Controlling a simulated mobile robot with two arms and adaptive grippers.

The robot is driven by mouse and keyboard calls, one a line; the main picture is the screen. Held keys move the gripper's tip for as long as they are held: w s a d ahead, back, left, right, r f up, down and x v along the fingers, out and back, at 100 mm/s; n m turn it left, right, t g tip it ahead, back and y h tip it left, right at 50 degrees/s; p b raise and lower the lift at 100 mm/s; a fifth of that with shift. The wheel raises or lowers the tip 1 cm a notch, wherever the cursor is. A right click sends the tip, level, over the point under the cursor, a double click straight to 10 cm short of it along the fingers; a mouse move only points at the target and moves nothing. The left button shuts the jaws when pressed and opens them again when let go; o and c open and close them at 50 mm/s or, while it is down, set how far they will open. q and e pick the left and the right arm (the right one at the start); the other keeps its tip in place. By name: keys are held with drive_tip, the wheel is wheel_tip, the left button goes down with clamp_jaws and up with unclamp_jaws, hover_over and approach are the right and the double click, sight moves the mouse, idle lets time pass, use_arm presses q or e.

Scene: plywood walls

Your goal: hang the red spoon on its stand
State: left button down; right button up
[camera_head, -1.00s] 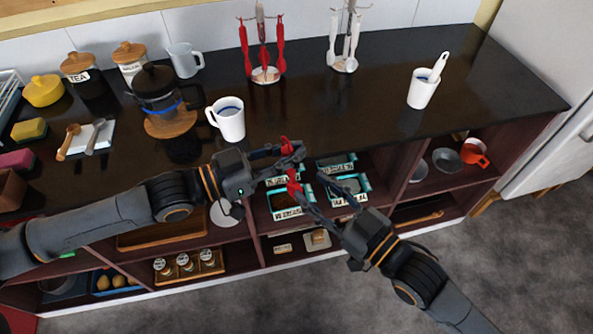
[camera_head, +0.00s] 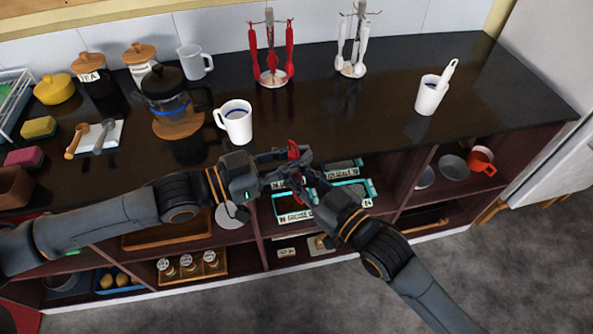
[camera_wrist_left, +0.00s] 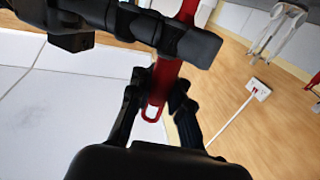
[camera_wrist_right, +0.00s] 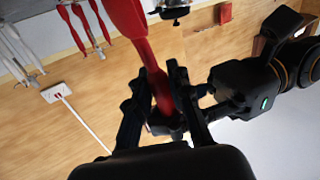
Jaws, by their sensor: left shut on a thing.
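The red spoon (camera_head: 293,150) is held crosswise in front of the counter; in the head view it is mostly covered by the grippers. My left gripper (camera_head: 287,156) is shut on its handle, near the looped end (camera_wrist_left: 153,112). My right gripper (camera_head: 298,178) has come in beside the left one, and its fingers lie on either side of the spoon's red handle (camera_wrist_right: 158,85). Whether they press on it I cannot tell. The stand (camera_head: 270,77), with red utensils hanging around its pole, is upright at the back of the counter.
A second stand (camera_head: 352,70) with white utensils is to its right. A white mug (camera_head: 236,125) stands near the front edge, close to my left gripper. A white cup with a utensil (camera_head: 428,98) stands right. The counter between is clear.

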clamp_jaws()
use_arm(q)
drive_tip(key=c, duration=1.2)
unclamp_jaws()
drive_tip(key=shift+o, duration=0.2)
drive_tip(key=shift+a, duration=0.1)
